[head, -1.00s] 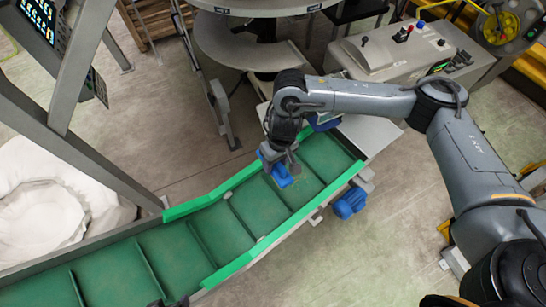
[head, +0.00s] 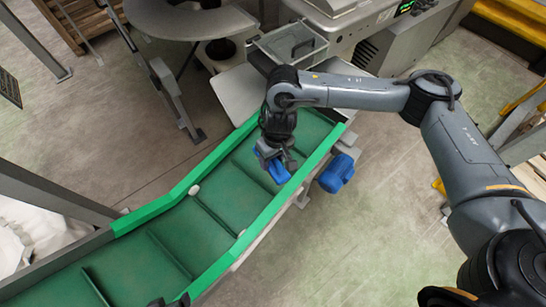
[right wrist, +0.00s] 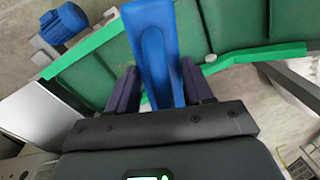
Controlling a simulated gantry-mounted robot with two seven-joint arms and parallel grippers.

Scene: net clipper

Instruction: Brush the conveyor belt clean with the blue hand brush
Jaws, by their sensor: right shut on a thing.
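The green conveyor belt (head: 174,240) runs from the lower left up to the middle of the head view, with raised cross ribs and bright green side rails. My right gripper (head: 272,157) is shut on the blue hand brush (head: 278,172), over the belt's far part close to the right rail. In the right wrist view the brush's blue handle (right wrist: 156,50) stands between the two dark fingers. I cannot tell whether the bristles touch the belt. A dark tip at the bottom edge of the head view may be my left gripper (head: 170,301); its jaws cannot be made out.
Small pale lumps lie by the left rail (head: 194,190) and the right rail (head: 242,233). A blue motor (head: 337,173) sticks out beside the right rail. A clear bin (head: 290,45) and a grey machine stand beyond the belt's far end. Floor right of the belt is open.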

